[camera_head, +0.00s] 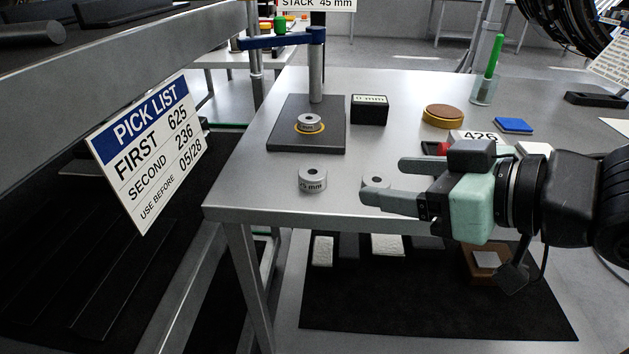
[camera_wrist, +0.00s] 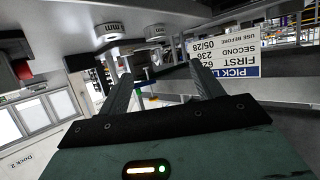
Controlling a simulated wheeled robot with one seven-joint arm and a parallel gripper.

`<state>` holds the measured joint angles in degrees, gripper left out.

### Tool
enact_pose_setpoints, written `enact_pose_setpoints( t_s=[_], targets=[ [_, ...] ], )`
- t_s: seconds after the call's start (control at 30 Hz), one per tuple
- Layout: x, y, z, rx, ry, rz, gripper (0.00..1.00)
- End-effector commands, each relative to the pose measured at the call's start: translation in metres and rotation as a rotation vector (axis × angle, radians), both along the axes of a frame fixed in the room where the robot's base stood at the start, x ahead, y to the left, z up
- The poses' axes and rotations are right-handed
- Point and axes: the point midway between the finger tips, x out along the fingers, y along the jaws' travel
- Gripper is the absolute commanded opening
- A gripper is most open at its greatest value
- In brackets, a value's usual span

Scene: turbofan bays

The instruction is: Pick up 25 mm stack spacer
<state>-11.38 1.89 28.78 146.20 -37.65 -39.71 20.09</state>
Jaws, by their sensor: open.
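A grey ring spacer (camera_head: 312,181) stands on the table near its front left corner; its label ends in "5 mm", the first digit unclear. A second grey spacer (camera_head: 376,181) stands to its right, partly hidden by my gripper, its label unreadable. A third spacer (camera_head: 309,122) sits on the dark base plate by the post. My gripper (camera_head: 384,179) reaches in from the right, open and empty, its fingers pointing left. In the wrist view my open fingers (camera_wrist: 162,82) have nothing between them; two spacers, left (camera_wrist: 110,31) and right (camera_wrist: 155,33), show beyond them.
A dark base plate (camera_head: 280,138) with a post (camera_head: 316,68) and blue arm stands behind the spacers. A black "0 mm" block (camera_head: 369,110) and brown disc (camera_head: 442,115) lie further back. A pick list sign (camera_head: 150,150) hangs left.

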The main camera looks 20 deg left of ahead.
Motion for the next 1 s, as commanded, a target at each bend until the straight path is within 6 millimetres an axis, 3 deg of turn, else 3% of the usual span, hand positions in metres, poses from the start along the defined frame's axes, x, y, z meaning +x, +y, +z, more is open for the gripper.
enact_pose_setpoints(
  t_s=[0.63, 0.8, 1.0],
  targets=[
    [0.016, 0.035, -0.013, -0.011, 0.004, -0.006, 0.66],
    [0.031, 0.066, -0.033, -0.008, -0.001, -0.006, 0.66],
    [0.042, 0.089, -0.043, -0.01, -0.002, -0.006, 0.66]
  ],
)
